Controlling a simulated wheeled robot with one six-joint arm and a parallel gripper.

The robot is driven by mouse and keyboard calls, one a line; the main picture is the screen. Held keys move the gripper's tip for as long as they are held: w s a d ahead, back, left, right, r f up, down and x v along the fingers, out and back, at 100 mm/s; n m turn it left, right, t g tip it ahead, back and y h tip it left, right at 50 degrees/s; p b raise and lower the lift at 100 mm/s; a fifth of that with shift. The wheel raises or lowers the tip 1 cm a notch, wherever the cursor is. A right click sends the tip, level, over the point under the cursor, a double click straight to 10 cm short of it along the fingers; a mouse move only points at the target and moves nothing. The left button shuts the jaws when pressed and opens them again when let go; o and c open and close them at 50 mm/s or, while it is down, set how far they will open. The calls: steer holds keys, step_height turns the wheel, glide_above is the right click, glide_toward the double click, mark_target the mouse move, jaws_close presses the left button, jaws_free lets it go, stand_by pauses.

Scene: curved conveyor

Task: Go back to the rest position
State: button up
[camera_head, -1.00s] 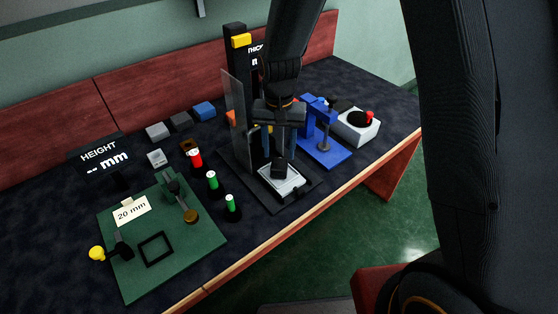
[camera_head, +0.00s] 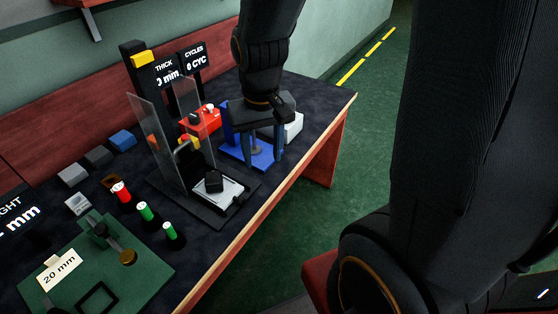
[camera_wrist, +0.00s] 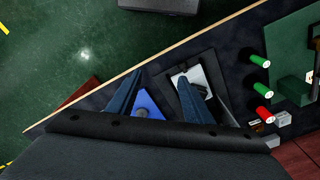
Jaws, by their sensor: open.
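My gripper (camera_head: 263,157) hangs pointing down near the right end of the dark bench, in front of a blue fixture (camera_head: 239,149). Its two blue-grey fingers are apart and nothing is held between them. In the wrist view the open fingers (camera_wrist: 160,77) show above the bench, with part of the blue fixture between them. A silver plate with a black block (camera_head: 213,182) on it sits in the black press base (camera_head: 178,197), left of my gripper and apart from it. The blue fixture is partly hidden behind my fingers.
Clear upright panels (camera_head: 150,125) stand at the press. A white box (camera_head: 293,126) is partly hidden behind my gripper. Red and green cylinders (camera_head: 145,212) and a green board (camera_head: 75,262) are at left. The bench's wooden front edge (camera_head: 250,232) borders open green floor.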

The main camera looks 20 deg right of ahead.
steer(key=shift+n, duration=0.3)
steer(key=s+d, duration=0.2)
steer(key=s, duration=0.1)
steer(key=s+d, duration=0.1)
steer(key=shift+s, duration=0.35)
